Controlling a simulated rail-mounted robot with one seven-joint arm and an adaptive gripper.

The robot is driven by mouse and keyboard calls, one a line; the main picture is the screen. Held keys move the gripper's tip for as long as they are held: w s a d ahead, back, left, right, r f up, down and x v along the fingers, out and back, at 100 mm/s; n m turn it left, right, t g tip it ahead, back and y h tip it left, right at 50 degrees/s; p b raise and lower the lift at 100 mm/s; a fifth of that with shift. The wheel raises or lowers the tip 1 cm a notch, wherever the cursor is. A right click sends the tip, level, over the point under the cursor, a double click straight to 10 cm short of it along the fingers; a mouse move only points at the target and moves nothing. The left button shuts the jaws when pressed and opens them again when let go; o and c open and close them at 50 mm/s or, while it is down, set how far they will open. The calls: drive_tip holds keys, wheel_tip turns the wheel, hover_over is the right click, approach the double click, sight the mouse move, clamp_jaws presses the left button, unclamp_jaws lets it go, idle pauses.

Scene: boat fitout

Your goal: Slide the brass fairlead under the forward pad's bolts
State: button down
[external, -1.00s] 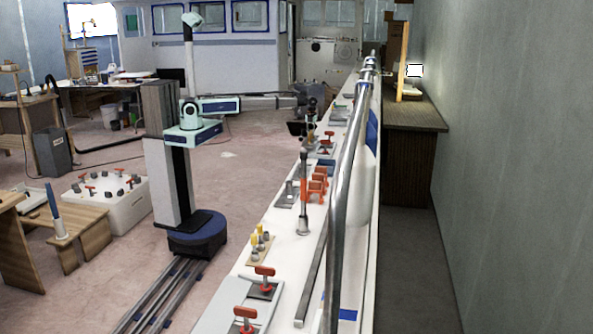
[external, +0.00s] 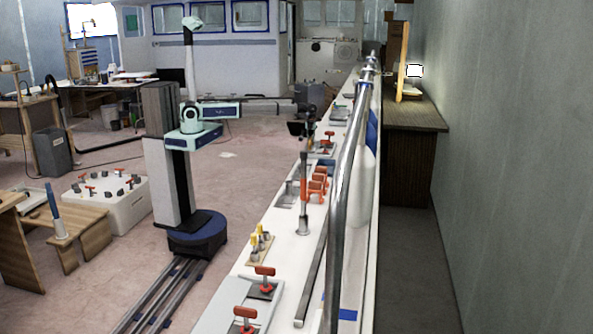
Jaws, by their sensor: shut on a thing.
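My gripper (external: 306,130) is small, dark and far off in the external view, at the end of my arm over the left edge of the white deck strip (external: 275,222). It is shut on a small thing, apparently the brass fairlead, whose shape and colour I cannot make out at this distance. A pad with red-handled bolts (external: 326,146) lies on the strip just right of and nearer than my gripper. Another grey pad with red-handled bolts (external: 240,300) lies at the near end. I cannot tell which pad is the forward one, or whether the held thing touches either.
A long steel rail (external: 338,200) runs along the strip's right side. Orange fittings (external: 318,183), an upright metal post (external: 303,215) and a plate with yellow-topped pegs (external: 259,243) stand between the pads.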

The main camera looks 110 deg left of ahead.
drive_tip(key=shift+f, duration=0.3)
drive_tip(key=shift+w+a+r, duration=0.1)
drive_tip(key=shift+w+a, duration=0.15)
drive_tip(key=shift+w, duration=1.5)
drive_tip(key=shift+w+a+f, duration=0.1)
drive_tip(key=shift+w+a, duration=0.1)
drive_tip(key=shift+w, duration=1.55)
drive_tip(key=shift+w+a+r, duration=0.1)
drive_tip(key=shift+w+a, duration=0.15)
drive_tip(key=shift+w, duration=1.5)
